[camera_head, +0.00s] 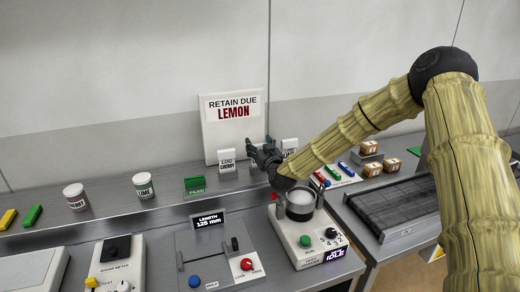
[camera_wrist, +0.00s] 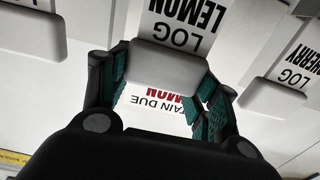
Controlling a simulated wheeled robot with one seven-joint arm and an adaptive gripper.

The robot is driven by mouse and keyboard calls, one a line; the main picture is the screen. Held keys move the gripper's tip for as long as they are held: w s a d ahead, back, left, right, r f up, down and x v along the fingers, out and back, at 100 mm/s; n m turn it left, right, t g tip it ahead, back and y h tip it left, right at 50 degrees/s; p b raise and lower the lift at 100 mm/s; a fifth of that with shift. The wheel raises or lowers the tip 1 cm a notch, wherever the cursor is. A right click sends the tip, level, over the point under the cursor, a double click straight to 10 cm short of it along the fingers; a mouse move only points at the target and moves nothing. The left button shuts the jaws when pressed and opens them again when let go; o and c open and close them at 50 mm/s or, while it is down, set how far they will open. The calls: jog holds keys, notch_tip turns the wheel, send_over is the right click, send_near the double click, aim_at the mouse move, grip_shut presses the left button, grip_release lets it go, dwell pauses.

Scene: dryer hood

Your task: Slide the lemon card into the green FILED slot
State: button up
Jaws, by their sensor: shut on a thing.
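The lemon card (camera_wrist: 180,22), white and marked LOG LEMON, shows upside down in the wrist view. Its pale grey block (camera_wrist: 165,70) lies between the two fingers of my gripper (camera_wrist: 163,88), which is shut on it. In the head view my gripper (camera_head: 265,155) is over the back shelf, in front of the sign, and hides most or all of the lemon card. The green FILED slot (camera_head: 195,185) is a small green holder on the shelf, left of my gripper. Its opening is too small to make out.
The cherry card (camera_head: 227,158) stands between the slot and my gripper; another white card (camera_head: 290,146) stands to the right. The RETAIN DUE LEMON sign (camera_head: 232,120) is behind. Cups labelled in red (camera_head: 76,197) and green (camera_head: 144,186) stand left of the slot. Instruments fill the front bench.

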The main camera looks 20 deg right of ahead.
jog(key=shift+r+b, duration=0.95)
jog(key=shift+r, duration=0.8)
jog(key=s+a+r+b, duration=0.1)
jog(key=s+a+b, duration=0.3)
jog(key=s+a, duration=0.6)
jog(key=shift+s+r+b, duration=0.25)
jog(key=shift+s+b, duration=0.15)
jog(key=shift+s, duration=0.9)
